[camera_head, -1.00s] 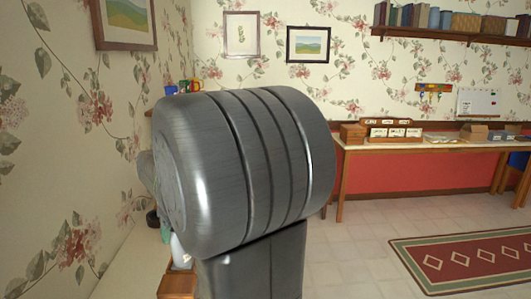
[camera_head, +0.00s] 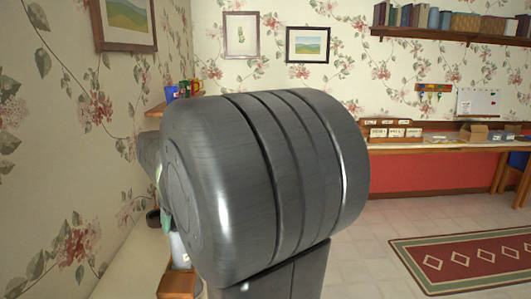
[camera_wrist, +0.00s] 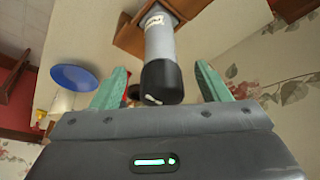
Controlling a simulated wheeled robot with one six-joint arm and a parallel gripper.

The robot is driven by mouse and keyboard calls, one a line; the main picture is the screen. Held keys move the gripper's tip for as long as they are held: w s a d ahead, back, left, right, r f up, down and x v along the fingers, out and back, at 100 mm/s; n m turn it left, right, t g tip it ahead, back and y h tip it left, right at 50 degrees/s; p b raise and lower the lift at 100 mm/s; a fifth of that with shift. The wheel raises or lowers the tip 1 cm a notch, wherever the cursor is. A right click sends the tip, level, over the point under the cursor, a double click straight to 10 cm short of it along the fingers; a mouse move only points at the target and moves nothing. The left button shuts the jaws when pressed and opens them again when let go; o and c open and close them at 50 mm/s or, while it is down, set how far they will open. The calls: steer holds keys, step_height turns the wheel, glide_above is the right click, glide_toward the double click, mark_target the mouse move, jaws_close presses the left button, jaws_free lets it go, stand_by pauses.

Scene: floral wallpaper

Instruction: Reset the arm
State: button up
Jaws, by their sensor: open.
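My gripper (camera_wrist: 160,67) shows in the wrist view with its two green fingers spread wide apart. A grey cylinder with a black end (camera_wrist: 163,50) appears between the fingers in the picture, with gaps on both sides. I cannot tell how far it is from them. In the head view, my large grey arm link fills the middle and hides most of the gripper. A small green patch, perhaps a finger, shows at its left edge.
A wooden box (camera_head: 177,284) is at the lower left near the wall; a blue plate (camera_wrist: 74,78) shows in the wrist view. Mugs (camera_head: 184,88) stand on a wall shelf at left. A long table (camera_head: 440,146) lines the back wall. Floor with a red rug (camera_head: 470,262) is open at right.

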steer(key=x, duration=0.5)
steer(key=shift+f, duration=0.3)
step_height(320, 180, up, 2)
steer(key=shift+w+a+r+p, duration=0.15)
steer(key=shift+r+p, duration=0.05)
steer(key=shift+p, duration=0.95)
steer(key=shift+r, duration=0.2)
step_height(320, 180, up, 6)
steer(key=p, duration=0.4)
steer(key=w+a+f, duration=0.1)
steer(key=w+a+f+b, duration=0.1)
steer(key=shift+a, duration=0.25)
steer(key=shift+d+r, duration=0.1)
steer(key=shift+d, duration=0.05)
